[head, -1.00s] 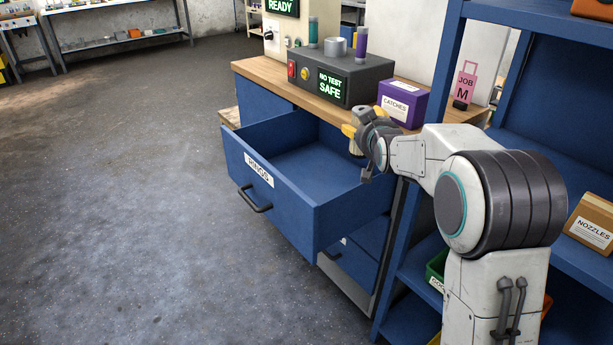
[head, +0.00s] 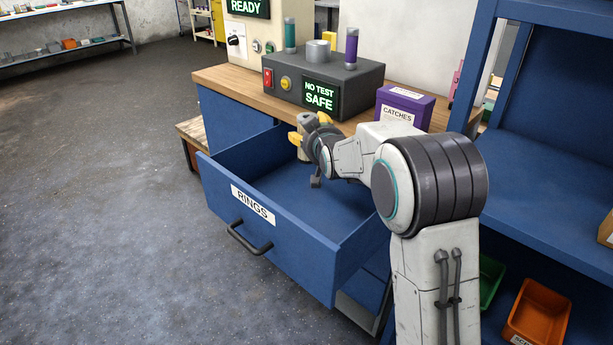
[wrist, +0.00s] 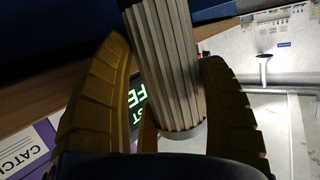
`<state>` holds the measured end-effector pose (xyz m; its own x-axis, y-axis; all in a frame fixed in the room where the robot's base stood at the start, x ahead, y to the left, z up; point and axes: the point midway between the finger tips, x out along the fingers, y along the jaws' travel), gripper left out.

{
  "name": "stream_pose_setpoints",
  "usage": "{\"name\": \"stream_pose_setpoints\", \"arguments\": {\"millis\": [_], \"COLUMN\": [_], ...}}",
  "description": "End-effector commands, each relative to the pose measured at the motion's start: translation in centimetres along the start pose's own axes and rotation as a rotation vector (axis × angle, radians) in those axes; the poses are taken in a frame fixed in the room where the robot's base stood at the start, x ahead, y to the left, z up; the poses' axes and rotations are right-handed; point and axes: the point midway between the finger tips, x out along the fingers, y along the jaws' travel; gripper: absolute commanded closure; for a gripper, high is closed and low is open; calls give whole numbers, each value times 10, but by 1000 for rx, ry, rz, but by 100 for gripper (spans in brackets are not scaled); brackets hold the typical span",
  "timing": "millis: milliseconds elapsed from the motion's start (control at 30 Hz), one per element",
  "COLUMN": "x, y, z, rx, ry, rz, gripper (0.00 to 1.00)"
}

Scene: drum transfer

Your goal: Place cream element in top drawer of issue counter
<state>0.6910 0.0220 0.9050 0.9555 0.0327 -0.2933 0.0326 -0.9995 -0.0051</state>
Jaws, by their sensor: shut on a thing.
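The cream element (wrist: 166,60) is a ribbed cylinder held between the yellow fingers of my gripper (wrist: 160,105) in the wrist view. In the head view, my gripper (head: 308,128) is shut on the cream element (head: 303,150), which hangs roughly upright over the rear part of the open drawer. The top drawer (head: 265,225) of the issue counter (head: 235,118) is pulled out, is labelled RINGS and looks empty where its floor shows. My arm hides its rear right part.
On the wooden top stand a dark tester (head: 320,84) reading NO TEST SAFE, with several cylinders on it, and a purple CATCHES box (head: 402,108). A blue shelf unit (head: 545,190) with an orange bin (head: 538,312) stands at right. The floor at left is clear.

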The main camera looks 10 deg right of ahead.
Motion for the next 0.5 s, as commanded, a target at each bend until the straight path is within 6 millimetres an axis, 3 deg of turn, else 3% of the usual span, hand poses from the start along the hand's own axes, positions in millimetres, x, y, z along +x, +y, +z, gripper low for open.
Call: {"name": "stream_pose_setpoints", "arguments": {"millis": [33,200,500], "x": [6,17,30], "y": [0,0,0], "z": [19,57,99], "rx": [0,0,0], "ry": [-4,-3,1], "rz": [0,0,0], "gripper": [68,68,68]}}
